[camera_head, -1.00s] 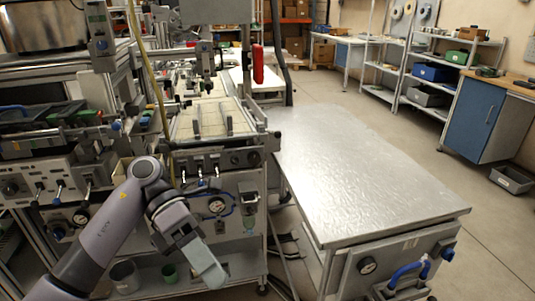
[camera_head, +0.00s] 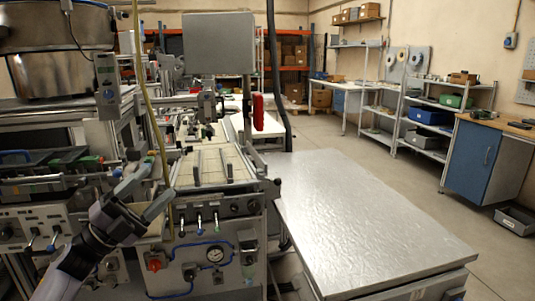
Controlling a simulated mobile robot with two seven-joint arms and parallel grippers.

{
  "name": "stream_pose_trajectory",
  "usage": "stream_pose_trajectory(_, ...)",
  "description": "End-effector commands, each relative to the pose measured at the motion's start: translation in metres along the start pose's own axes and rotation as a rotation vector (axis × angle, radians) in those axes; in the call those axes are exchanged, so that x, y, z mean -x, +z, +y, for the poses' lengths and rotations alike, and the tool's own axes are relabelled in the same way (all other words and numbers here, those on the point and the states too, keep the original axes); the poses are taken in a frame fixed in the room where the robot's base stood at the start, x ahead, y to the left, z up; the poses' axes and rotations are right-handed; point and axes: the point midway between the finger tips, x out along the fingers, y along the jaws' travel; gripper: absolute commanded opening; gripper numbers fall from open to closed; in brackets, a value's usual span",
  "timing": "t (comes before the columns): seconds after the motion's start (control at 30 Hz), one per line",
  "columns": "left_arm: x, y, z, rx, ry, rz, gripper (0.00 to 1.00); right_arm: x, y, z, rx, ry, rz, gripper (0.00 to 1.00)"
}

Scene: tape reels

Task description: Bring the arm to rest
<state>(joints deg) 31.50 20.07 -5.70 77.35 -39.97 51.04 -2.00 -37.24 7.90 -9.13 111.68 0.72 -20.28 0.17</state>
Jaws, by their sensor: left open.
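My left arm comes in from the lower left, and my left gripper (camera_head: 159,180) is raised in front of the machine on the left. Its two grey fingers are spread and point up and to the right, with nothing visible between them. The fingers overlap the machine's front in the picture; I cannot tell how near they are to it. My right gripper is not in view.
A bare metal table (camera_head: 375,215) stands to the right of the machine (camera_head: 215,170). Shelves with bins and a blue cabinet (camera_head: 473,160) line the right wall. Tape reels (camera_head: 390,57) hang at the back. A grey bin (camera_head: 515,218) is on the floor, with open floor between.

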Motion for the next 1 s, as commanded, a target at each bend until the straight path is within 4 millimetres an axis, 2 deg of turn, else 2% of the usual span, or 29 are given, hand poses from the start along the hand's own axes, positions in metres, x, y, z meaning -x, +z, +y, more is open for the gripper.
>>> stream_pose_trajectory(0.1,0.005,0.043,-0.013,0.098,-0.082,-0.223,0.64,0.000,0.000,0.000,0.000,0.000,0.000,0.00)
stream_pose_trajectory(0.23,0.022,0.087,-0.018,0.226,-0.151,-0.464,0.64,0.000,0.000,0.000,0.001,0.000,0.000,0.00)
stream_pose_trajectory(0.4,0.054,0.133,-0.006,0.411,-0.200,-0.753,0.64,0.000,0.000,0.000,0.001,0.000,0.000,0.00)
stream_pose_trajectory(0.5,0.072,0.149,0.007,0.513,-0.209,-0.891,0.64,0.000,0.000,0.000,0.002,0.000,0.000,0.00)
stream_pose_trajectory(0.63,0.094,0.162,0.025,0.632,-0.204,-1.041,0.64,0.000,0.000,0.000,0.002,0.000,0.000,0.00)
stream_pose_trajectory(0.8,0.119,0.168,0.053,0.781,-0.178,-1.211,0.64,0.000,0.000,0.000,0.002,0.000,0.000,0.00)
stream_pose_trajectory(1.0,0.159,0.114,0.125,0.843,-0.079,-1.242,0.64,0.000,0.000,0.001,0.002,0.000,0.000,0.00)
